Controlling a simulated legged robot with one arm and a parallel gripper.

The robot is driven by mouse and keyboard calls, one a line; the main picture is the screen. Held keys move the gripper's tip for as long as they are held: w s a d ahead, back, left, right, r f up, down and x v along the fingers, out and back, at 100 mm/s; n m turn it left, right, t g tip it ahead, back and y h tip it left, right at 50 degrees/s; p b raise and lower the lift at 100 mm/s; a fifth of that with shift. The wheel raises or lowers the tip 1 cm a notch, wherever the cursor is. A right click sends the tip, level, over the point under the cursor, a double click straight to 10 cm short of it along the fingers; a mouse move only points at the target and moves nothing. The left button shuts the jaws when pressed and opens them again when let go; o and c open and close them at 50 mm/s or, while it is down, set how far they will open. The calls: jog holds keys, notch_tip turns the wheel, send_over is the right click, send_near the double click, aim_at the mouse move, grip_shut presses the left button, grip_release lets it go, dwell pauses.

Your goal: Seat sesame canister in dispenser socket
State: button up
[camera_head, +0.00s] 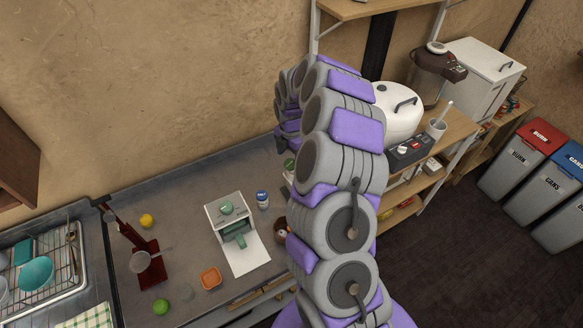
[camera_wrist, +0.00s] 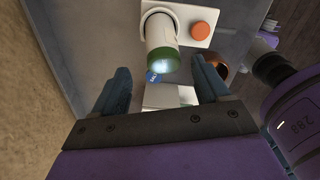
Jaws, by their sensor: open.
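A white cylinder with a green end (camera_wrist: 160,42), which looks like the sesame canister, stands at a white plate in the wrist view. It lies beyond my open, empty gripper (camera_wrist: 161,72), roughly in line with the gap between the fingers and apart from both. In the head view only a small green top (camera_head: 289,163) shows beside my arm; the rest is hidden. A white and green device (camera_head: 226,213) stands on the counter; I cannot tell if it is the dispenser, and no socket is clear. My gripper's fingertips are hidden in the head view.
A blue and white jar (camera_head: 262,199) stands beside the device. The white plate (camera_wrist: 190,14) carries an orange disc (camera_wrist: 201,31). An orange bowl (camera_head: 210,278), a lemon (camera_head: 147,220), a green fruit (camera_head: 161,306) and a dark red stand (camera_head: 147,262) are on the counter. A wall runs behind.

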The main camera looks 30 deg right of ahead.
aim_at(292, 161)
jog(key=f, duration=0.3)
jog(key=d+f, duration=0.1)
jog(key=f, duration=0.1)
jog(key=shift+a+f, duration=0.1)
jog(key=shift+f, duration=0.05)
jog(key=shift+a, duration=0.15)
jog(key=shift+c, duration=0.6)
jog(key=c, duration=1.1)
jog(key=shift+r, duration=1)
notch_tip(292, 161, up, 2)
jog(key=s+a, duration=0.3)
jog(key=s, duration=0.1)
jog(key=s+a, duration=0.2)
jog(key=s, duration=0.3)
jog(key=s+a+r, duration=0.1)
jog(key=s+a, duration=0.2)
jog(key=s, duration=0.1)
jog(key=shift+s+a+r, duration=0.1)
jog(key=shift+s+a, duration=0.15)
jog(key=shift+a, duration=0.05)
